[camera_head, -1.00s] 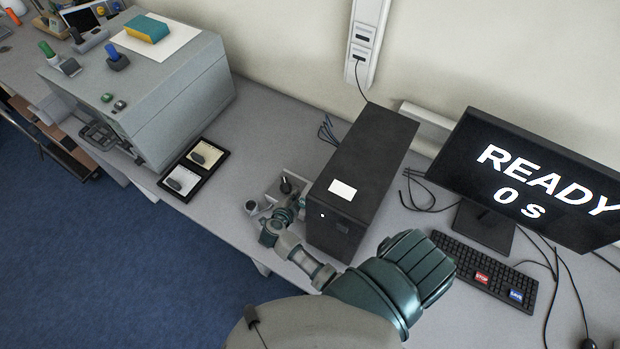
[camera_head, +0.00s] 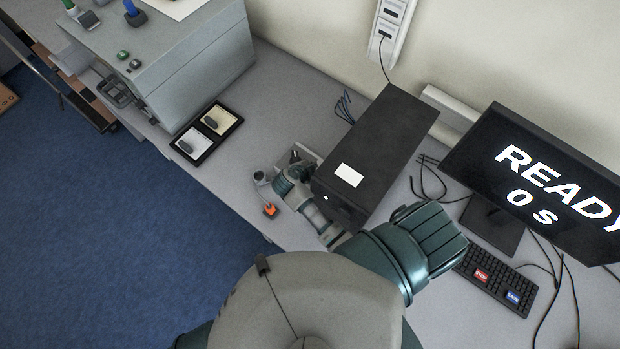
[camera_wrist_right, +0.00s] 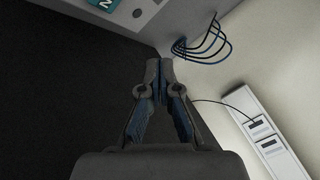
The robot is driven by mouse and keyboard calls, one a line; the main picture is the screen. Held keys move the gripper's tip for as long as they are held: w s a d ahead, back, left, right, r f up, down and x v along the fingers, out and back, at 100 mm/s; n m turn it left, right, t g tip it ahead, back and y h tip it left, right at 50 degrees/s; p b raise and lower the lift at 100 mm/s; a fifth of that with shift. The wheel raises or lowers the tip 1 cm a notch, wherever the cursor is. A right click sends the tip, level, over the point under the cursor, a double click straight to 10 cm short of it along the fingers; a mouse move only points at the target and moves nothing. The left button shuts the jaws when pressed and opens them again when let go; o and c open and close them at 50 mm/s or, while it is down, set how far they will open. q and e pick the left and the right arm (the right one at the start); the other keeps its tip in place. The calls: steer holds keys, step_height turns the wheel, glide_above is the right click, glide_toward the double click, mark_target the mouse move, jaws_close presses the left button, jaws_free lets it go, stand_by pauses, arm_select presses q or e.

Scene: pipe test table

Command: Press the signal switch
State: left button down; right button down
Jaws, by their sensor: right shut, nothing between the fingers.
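No part is clearly readable as the signal switch. A small grey unit with a dark knob (camera_head: 295,156) stands left of the black computer case, mostly hidden by my right arm. In the wrist view a grey panel (camera_wrist_right: 152,12) with a teal label and a dark round part shows at the top. My right gripper (camera_head: 300,168) is beside the case's left side, partly hidden by its own wrist. In the wrist view its fingers (camera_wrist_right: 160,68) are together and empty, pointing towards the panel and apart from it. My left gripper is not in view.
The black computer case (camera_head: 385,145) stands close right of my right gripper. An orange-tipped part (camera_head: 269,210) lies near the table's front edge. A black tray (camera_head: 208,134) is further left. The monitor (camera_head: 545,180) reads "READY 0 S". Blue cables (camera_wrist_right: 205,45) hang near the wall.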

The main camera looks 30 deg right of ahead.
steer(key=f+b, duration=0.3)
steer(key=shift+s+d+f, duration=0.15)
steer(key=shift+d+f, duration=0.15)
steer(key=shift+f, duration=0.05)
steer(key=a+f+b, duration=0.1)
steer(key=f+b, duration=0.1)
steer(key=b, duration=0.1)
steer(key=shift+w+a+f, duration=0.2)
steer(key=shift+a+f, duration=0.2)
steer(key=shift+f+b, duration=0.35)
steer(key=shift+f, duration=0.15)
steer(key=shift+d+f, duration=0.2)
steer(key=shift+d, duration=0.3)
steer(key=shift+a, duration=0.45)
steer(key=shift+d, duration=0.35)
steer(key=shift+a+f, duration=0.25)
steer(key=shift+a, duration=0.25)
